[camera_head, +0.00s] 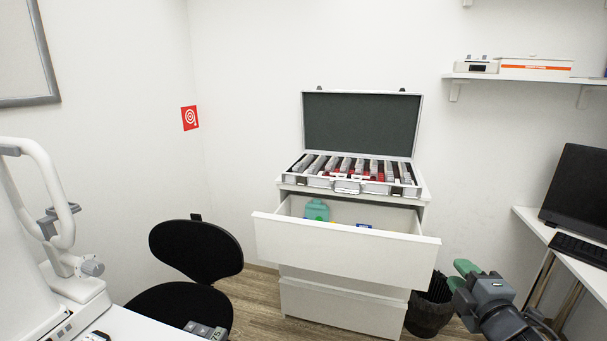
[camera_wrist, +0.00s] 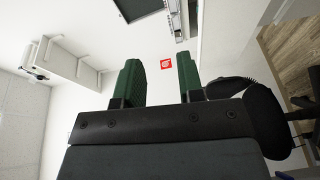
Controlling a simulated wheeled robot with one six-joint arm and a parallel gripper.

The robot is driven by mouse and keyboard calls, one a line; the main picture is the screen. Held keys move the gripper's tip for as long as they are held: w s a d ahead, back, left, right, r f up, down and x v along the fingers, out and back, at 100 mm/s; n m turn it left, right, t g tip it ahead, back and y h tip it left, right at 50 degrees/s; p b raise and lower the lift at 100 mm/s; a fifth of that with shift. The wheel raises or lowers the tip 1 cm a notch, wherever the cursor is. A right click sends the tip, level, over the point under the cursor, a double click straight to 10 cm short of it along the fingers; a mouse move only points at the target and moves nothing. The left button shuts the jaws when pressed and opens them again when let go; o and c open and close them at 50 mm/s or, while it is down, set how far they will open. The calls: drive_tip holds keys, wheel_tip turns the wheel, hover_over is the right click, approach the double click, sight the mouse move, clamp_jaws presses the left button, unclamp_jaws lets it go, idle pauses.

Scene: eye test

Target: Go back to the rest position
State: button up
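My gripper (camera_head: 461,275) is at the lower right in the head view, in front of the black waste bin and to the right of the drawer cabinet. Its two green fingers also show in the wrist view (camera_wrist: 160,70), spread apart. Only the white wall and a red sign show in the gap between them, so the gripper is open and empty. It touches nothing that I can see.
A white cabinet (camera_head: 343,300) has its top drawer (camera_head: 345,248) pulled out. An open lens case (camera_head: 361,125) stands on top. A black chair (camera_head: 196,250) is left, a desk (camera_head: 530,218) with a monitor (camera_head: 580,190) right. A waste bin (camera_head: 430,312) stands beside the cabinet.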

drive_tip(key=s+a+r+m+g+h+p, duration=0.1)
drive_tip(key=a+r+m+g+h+p, duration=0.45)
drive_tip(key=m+p, duration=0.7)
drive_tip(key=s+a+r+m+g+y+p, duration=0.1)
drive_tip(key=s+a+m+g+y+p, duration=0.3)
drive_tip(key=s+a+g, duration=0.4)
drive_tip(key=shift+s+a+m+y+p, duration=0.35)
drive_tip(key=shift+s+a+y+p, duration=0.15)
drive_tip(key=shift+s+a, duration=0.3)
